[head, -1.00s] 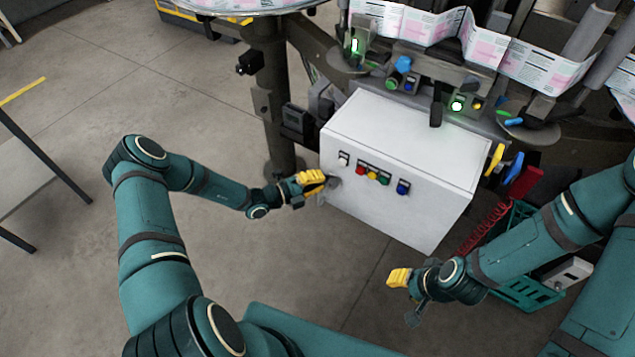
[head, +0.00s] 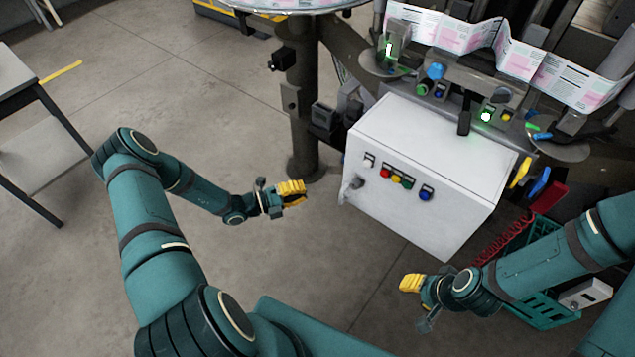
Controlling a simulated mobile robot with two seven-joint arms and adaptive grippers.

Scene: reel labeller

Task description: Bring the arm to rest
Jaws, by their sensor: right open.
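My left gripper (head: 294,195), with yellow fingertips, hangs in the air left of the white control box (head: 420,170) and is apart from it. Its finger gap is not clear from this angle. A grey rotary handle (head: 352,187) sticks out at the left edge of the box's front. My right gripper (head: 410,286) is open, below the box's front, with nothing visible in it.
The box front carries coloured buttons (head: 397,179). The labelling machine with its printed label strip (head: 500,55) stands behind. A teal crate (head: 540,312) lies beyond my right arm. A grey table (head: 20,85) stands at left.

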